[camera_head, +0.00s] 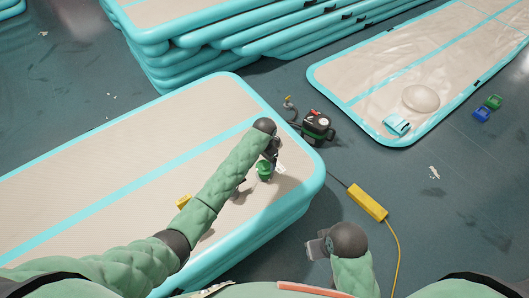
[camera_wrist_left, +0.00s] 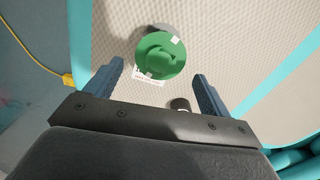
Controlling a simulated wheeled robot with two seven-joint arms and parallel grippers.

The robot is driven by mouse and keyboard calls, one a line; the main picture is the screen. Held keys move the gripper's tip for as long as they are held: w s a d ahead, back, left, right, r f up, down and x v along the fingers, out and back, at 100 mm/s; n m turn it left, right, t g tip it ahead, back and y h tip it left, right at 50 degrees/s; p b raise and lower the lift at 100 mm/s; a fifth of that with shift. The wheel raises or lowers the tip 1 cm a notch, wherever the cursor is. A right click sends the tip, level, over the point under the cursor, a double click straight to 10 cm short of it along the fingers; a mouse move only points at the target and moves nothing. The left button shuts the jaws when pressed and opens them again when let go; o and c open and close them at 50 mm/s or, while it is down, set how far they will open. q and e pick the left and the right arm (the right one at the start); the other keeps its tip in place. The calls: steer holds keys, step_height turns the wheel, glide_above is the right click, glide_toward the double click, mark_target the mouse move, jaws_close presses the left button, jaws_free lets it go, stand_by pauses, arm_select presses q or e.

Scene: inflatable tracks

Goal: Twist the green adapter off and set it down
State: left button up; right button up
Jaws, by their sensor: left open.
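The green adapter (camera_head: 264,169) is on the beige top of the near inflatable track (camera_head: 120,155), close to its right end. In the left wrist view the adapter (camera_wrist_left: 160,55) is a round green piece with a raised middle and white marks, and a grey part shows behind its upper edge. My left gripper (camera_head: 273,154) is over the track beside the adapter. Its two fingers are spread apart in the left wrist view (camera_wrist_left: 159,72), with the adapter just beyond the tips and nothing held. My right gripper (camera_head: 317,246) is low, off the track's right end; its jaws are unclear.
A dark small cylinder (camera_wrist_left: 180,104) lies near the adapter. A yellow item (camera_head: 184,201) is on the track by my left arm. A pump (camera_head: 318,126) and yellow power strip (camera_head: 367,202) with cable are on the floor. Stacked tracks (camera_head: 180,60) stand behind.

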mark_target(265, 165)
arm_select(q)
step_height(265, 165, down, 6)
steer(key=shift+w+r, duration=0.1)
steer(key=shift+r, duration=0.05)
steer(key=shift+f+p, duration=0.3)
steer(key=shift+f, duration=0.65)
arm_select(e)
steer(key=shift+s+d+r, duration=0.15)
steer(key=shift+d+r, duration=0.1)
arm_select(q)
steer(key=c, duration=1.1)
steer(key=shift+o, duration=0.2)
steer(key=m+p, duration=0.1)
steer(key=m, duration=0.1)
steer(key=shift+r+m, duration=0.15)
steer(key=shift+m, duration=1.45)
arm_select(e)
steer(key=shift+r, duration=0.8)
arm_select(q)
steer(key=shift+p, duration=0.3)
